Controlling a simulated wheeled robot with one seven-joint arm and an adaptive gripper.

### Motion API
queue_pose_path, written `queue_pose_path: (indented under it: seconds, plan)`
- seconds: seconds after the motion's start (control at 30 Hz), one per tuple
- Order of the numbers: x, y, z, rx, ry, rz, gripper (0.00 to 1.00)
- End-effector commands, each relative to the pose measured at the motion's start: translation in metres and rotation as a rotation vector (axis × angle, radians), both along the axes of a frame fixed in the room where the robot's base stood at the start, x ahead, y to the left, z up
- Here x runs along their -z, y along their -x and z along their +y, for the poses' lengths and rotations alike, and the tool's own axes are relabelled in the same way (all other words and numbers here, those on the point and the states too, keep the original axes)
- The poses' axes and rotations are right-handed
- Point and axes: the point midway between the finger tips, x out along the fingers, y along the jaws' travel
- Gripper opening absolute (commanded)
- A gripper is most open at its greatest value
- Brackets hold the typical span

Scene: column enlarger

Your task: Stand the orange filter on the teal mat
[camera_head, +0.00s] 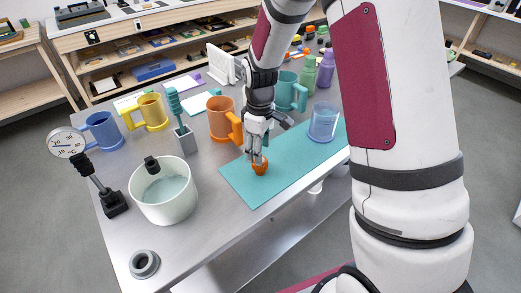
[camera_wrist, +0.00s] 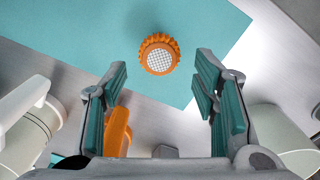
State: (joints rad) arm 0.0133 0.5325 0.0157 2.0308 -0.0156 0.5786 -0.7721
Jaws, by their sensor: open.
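The orange filter (camera_head: 260,168) is on the teal mat (camera_head: 290,165), near its front left part, directly below my gripper (camera_head: 257,153). In the wrist view the orange filter (camera_wrist: 159,54) shows its ribbed rim and pale mesh face turned up to the camera, with the teal mat (camera_wrist: 100,40) around it. It looks upright there. My gripper (camera_wrist: 160,80) is open, with its teal pads apart on either side and nothing between them. The filter lies beyond the fingertips. In the head view the fingers hide the filter's upper part.
An orange mug (camera_head: 219,119) stands just left of my gripper. A clear blue cup (camera_head: 324,122) is at the mat's right end. A white pot (camera_head: 163,190), a teal brush in a grey holder (camera_head: 186,138) and a dial gauge (camera_head: 68,142) stand left. The mat's front is clear.

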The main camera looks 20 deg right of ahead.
Motion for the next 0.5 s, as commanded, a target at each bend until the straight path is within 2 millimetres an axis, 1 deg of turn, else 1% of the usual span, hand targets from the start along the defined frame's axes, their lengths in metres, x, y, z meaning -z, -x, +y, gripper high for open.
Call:
queue_pose_path:
  seconds: [0.5]
  plan:
    - [-0.02, 0.0, 0.0, 0.0, 0.0, -0.001, 0.54]
